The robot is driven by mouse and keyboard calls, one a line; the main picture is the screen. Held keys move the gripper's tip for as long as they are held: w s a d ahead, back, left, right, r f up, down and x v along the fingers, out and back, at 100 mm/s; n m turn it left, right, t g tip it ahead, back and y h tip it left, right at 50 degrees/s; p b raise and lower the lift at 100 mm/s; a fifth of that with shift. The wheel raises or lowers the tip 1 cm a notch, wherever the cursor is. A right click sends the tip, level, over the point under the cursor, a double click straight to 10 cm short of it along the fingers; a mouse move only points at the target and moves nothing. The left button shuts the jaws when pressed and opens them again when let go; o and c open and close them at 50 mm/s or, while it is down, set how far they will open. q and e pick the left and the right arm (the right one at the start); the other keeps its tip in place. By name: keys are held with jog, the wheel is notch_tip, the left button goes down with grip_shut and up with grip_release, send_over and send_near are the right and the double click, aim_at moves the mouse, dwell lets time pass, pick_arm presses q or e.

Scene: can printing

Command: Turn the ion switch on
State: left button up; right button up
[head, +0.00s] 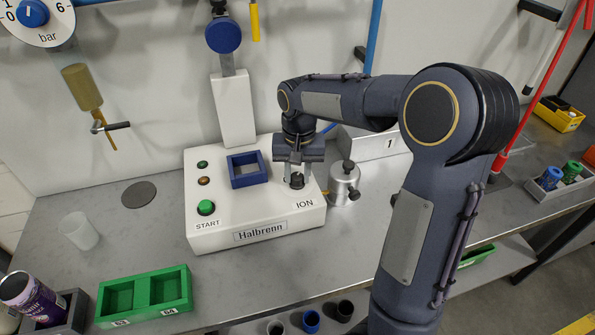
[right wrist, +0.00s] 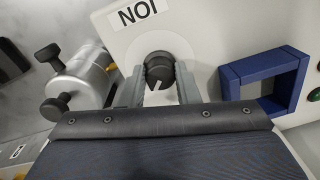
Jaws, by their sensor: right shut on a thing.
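The ION switch (right wrist: 159,70) is a dark round knob with a pale pointer mark, on the white Halbrenn machine (head: 240,215) above the printed ION label. In the head view the knob (head: 297,181) sits at the machine's right side, partly hidden by my fingers. My right gripper (head: 295,172) comes down from above with its fingers around the knob. In the right wrist view its two grey fingers (right wrist: 157,88) stand on either side of the knob, shut on it. My left gripper is not in view.
A blue square frame (head: 248,169) sits on the machine beside my right gripper. A green START button (head: 206,207) is at its left. A metal canister (head: 344,183) stands close to the machine's right side. Green trays (head: 145,296) lie at the front left.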

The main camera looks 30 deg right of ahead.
aim_at(298, 176)
jog(key=shift+r+m, duration=0.1)
jog(key=shift+m, duration=0.2)
dwell(0.4)
jog(key=o, duration=1)
jog(key=shift+c, duration=0.2)
notch_tip(298, 176, up, 8)
jog(key=shift+d+f, duration=0.1)
